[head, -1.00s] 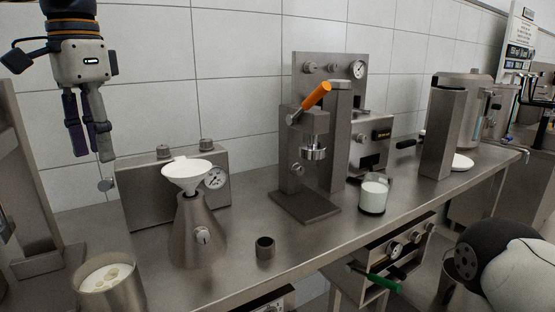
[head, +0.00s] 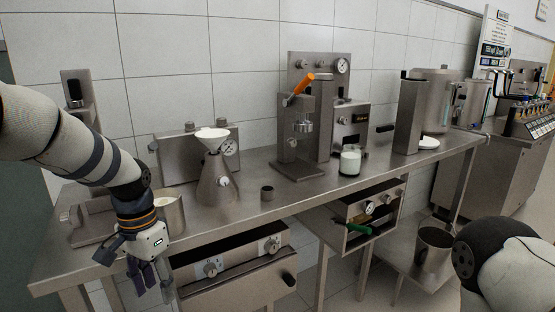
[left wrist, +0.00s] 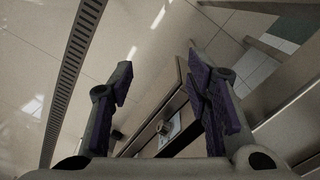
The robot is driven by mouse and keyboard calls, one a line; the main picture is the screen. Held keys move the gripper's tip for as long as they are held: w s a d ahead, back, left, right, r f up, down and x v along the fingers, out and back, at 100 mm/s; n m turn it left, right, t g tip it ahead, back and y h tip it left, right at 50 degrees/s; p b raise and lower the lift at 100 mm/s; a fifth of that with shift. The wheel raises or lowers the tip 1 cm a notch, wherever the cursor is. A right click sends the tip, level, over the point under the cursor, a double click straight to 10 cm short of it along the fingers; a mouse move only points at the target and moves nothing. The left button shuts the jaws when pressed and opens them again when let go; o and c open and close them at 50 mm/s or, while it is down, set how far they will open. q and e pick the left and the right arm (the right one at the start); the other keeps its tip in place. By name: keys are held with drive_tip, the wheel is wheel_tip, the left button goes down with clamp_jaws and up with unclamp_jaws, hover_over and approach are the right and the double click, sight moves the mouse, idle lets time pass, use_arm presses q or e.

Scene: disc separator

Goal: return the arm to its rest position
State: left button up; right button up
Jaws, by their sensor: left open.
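My left arm (head: 65,140) comes in from the left in the head view and reaches down past the front edge of the steel bench. My left gripper (head: 150,284) hangs in front of that edge at lower left, fingers pointing down. In the left wrist view its two fingers (left wrist: 160,85) stand wide apart with nothing between them. Part of my right arm (head: 510,262) shows at lower right in the head view; its gripper is out of view.
Close behind my left gripper is a metal container (head: 172,212) near the bench edge (head: 225,230). A drawer unit (head: 235,270) is below.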

use_arm(q)
drive_tip(key=s+d+f+n, duration=0.2)
drive_tip(key=s+f, duration=1.4)
drive_tip(key=f, duration=0.2)
drive_tip(key=s+f+n, duration=0.3)
drive_tip(key=s, duration=1.9)
drive_tip(key=shift+a+g, duration=0.35)
drive_tip(key=shift+g, duration=0.05)
